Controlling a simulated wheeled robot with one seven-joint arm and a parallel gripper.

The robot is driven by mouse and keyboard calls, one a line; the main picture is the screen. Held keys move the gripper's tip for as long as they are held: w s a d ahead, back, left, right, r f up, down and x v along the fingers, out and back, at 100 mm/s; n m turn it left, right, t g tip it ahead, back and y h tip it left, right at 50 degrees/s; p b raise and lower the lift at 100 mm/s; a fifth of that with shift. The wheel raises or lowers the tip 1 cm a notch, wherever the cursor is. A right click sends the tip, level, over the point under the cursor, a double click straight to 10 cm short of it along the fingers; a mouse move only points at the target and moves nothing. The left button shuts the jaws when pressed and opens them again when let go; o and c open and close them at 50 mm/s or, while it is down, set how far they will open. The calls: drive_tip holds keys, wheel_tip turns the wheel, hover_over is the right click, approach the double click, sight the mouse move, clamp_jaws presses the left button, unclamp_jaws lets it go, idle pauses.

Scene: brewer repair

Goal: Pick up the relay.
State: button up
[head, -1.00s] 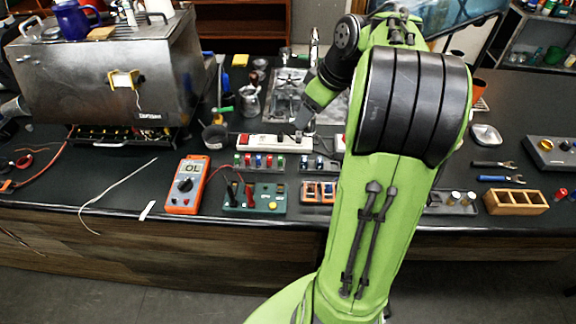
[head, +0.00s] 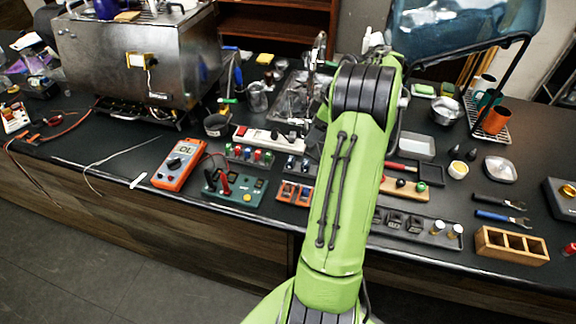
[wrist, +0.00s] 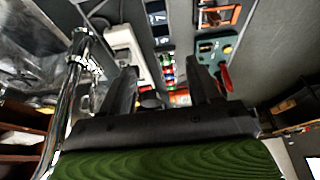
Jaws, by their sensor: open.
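My gripper (wrist: 165,88) is open in the wrist view, its two dark fingers apart, above the counter. No relay is clearly held between them; a small dark round thing (wrist: 150,99) shows there, too unclear to name. In the head view my green arm hides the gripper's fingertips. I cannot tell for certain which part is the relay. Small black blocks (head: 397,221) sit in a grey tray (head: 418,228) right of my arm.
A multimeter (head: 180,164), green tester (head: 236,188), rack of coloured parts (head: 248,154) and white power strip (head: 268,137) crowd the counter left of my arm. A tall faucet (wrist: 72,80) is close beside the gripper. A wooden box (head: 511,245) and pliers (head: 500,216) lie right.

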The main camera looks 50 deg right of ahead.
sight(294, 159)
drive_tip(key=b+x, duration=0.1)
drive_tip(key=x, duration=1.2)
drive_tip(key=shift+a+f, duration=0.15)
drive_tip(key=shift+f, duration=0.25)
drive_tip(key=c, duration=1.1)
